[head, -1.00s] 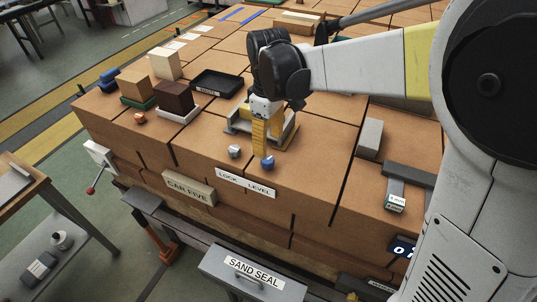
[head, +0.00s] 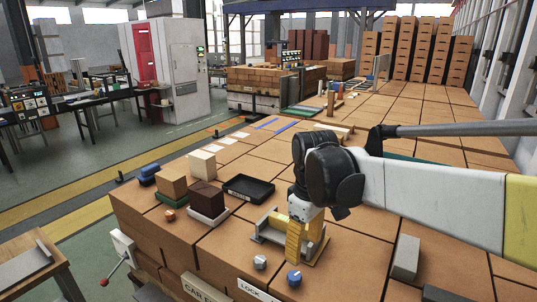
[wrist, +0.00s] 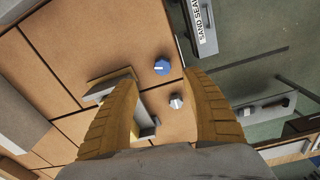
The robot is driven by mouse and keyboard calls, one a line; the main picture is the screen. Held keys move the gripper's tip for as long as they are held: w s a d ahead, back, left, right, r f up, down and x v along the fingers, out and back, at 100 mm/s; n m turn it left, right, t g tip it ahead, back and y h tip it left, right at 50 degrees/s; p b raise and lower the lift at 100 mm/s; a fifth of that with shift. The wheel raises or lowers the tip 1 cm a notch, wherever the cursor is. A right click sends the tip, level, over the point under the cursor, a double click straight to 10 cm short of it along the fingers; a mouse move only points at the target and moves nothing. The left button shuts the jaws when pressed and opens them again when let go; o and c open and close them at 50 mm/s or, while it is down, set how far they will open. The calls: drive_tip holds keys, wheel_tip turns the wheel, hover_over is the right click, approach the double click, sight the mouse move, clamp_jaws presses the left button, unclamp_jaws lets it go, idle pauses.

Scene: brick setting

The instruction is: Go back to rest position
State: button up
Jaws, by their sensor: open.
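My gripper (head: 299,240) points down over the brick-topped car, close above a grey and yellow fixture (head: 270,229). In the wrist view its two yellow fingers (wrist: 158,112) are spread apart with nothing held between them. A blue knob (wrist: 162,68) and a white knob (wrist: 177,101) show between and beyond the fingers. In the head view the white knob (head: 260,262) and the blue knob (head: 294,279) stand near the front edge, in front of the gripper. The fixture is partly hidden behind the gripper.
Left of the fixture are a black tray (head: 249,180), a dark brown block (head: 206,195) on a white base, a tan block (head: 171,179), a cream block (head: 202,162) and a small orange piece (head: 170,215). A grey block (head: 405,257) lies to the right. The brick top behind is mostly clear.

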drive_tip(key=s+d+f+m+t+b, duration=0.3)
drive_tip(key=s+d+f+m+b, duration=0.1)
drive_tip(key=s, duration=0.3)
drive_tip(key=s+d+f+m+t+b, duration=0.3)
drive_tip(key=s+d+f+m+b, duration=0.1)
drive_tip(key=s, duration=0.4)
wheel_tip(320, 180, down, 2)
drive_tip(key=shift+s+d+f+m+t, duration=0.15)
drive_tip(key=shift+s+d+m+t, duration=0.15)
drive_tip(key=shift+d+m, duration=0.4)
